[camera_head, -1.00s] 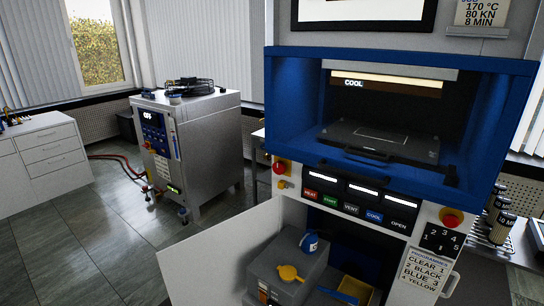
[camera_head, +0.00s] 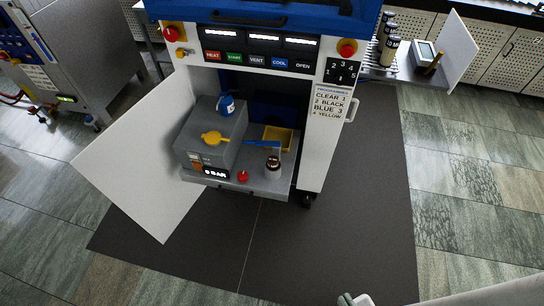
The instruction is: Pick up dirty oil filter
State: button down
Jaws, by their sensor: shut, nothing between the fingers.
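A small dark brown cylinder with a pale band (camera_head: 273,163), possibly the dirty oil filter, stands on the pulled-out grey shelf at the press's lower bay. Only a small pale tip of what looks like my gripper (camera_head: 355,299) shows at the bottom edge, well apart from the shelf and holding nothing visible. The rest of it is out of frame.
The white cabinet door (camera_head: 135,160) stands open on the left. A yellow tray (camera_head: 279,138) and a blue lever (camera_head: 262,143) are beside the grey unit. Several dark canisters (camera_head: 388,45) stand on a side shelf. The dark floor mat (camera_head: 365,200) in front is clear.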

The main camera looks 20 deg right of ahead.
aim_at(273, 161)
jog(key=i+l+z, duration=0.35)
jog(key=l, duration=0.15)
jog(key=i+l+z, duration=0.35)
jog(key=k+l, duration=0.1)
jog(key=l, duration=0.05)
